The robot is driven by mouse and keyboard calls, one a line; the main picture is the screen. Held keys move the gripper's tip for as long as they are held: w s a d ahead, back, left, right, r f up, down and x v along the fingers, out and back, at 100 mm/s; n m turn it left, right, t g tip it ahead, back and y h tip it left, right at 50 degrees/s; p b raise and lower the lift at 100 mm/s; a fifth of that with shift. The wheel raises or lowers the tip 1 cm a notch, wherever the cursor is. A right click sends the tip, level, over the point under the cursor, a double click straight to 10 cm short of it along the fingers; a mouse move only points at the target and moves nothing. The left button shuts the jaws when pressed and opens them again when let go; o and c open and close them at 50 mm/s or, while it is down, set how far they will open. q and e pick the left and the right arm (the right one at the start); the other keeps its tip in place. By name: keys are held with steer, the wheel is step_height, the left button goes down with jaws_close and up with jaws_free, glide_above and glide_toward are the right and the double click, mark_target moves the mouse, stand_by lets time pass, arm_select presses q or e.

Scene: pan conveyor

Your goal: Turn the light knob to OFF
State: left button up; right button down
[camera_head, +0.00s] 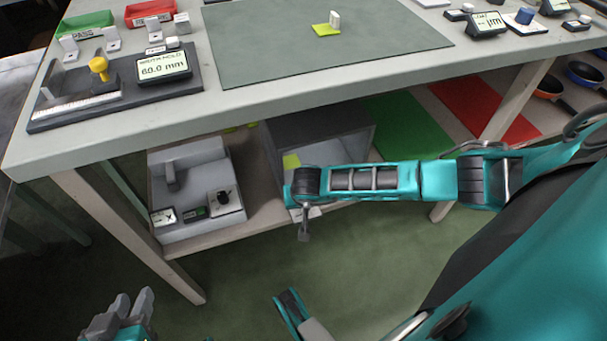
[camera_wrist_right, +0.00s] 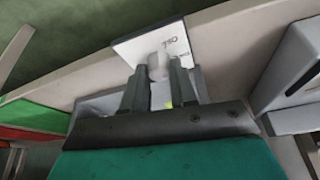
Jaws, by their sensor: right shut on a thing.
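In the right wrist view, the pale light knob (camera_wrist_right: 158,66) sits in front of a white label plate (camera_wrist_right: 178,42). Lettering on the plate looks like OFF but is upside down and partly covered. My right gripper (camera_wrist_right: 157,72) is shut on the knob, one dark finger on each side. Which way the knob points is hard to tell. In the head view my right arm reaches in from the right to the front of a grey box (camera_head: 318,127) under the table; its wrist hides most of the knob area. My left gripper (camera_head: 133,297) is open and empty at the bottom left.
A grey device (camera_head: 197,165) with a black knob and small displays stands on the lower shelf, left of the box. Green (camera_head: 405,125) and red mats lie to the right. The table (camera_head: 330,86) overhangs the shelf; its leg (camera_head: 120,235) stands front left.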

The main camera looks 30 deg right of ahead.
steer(key=shift+d+n+y, duration=0.15)
steer(key=shift+n+y, duration=0.25)
steer(key=shift+n, duration=0.6)
steer(key=n+y, duration=0.1)
steer(key=n, duration=0.2)
steer(key=shift+d+n+b, duration=0.1)
steer(key=shift+n+b, duration=0.2)
steer(key=shift+b, duration=0.05)
steer(key=n+y, duration=0.2)
steer(key=n, duration=0.3)
steer(key=shift+d+n, duration=0.1)
steer(key=shift+n, duration=0.2)
steer(key=shift+y, duration=0.3)
steer(key=c, duration=0.9)
jaws_free()
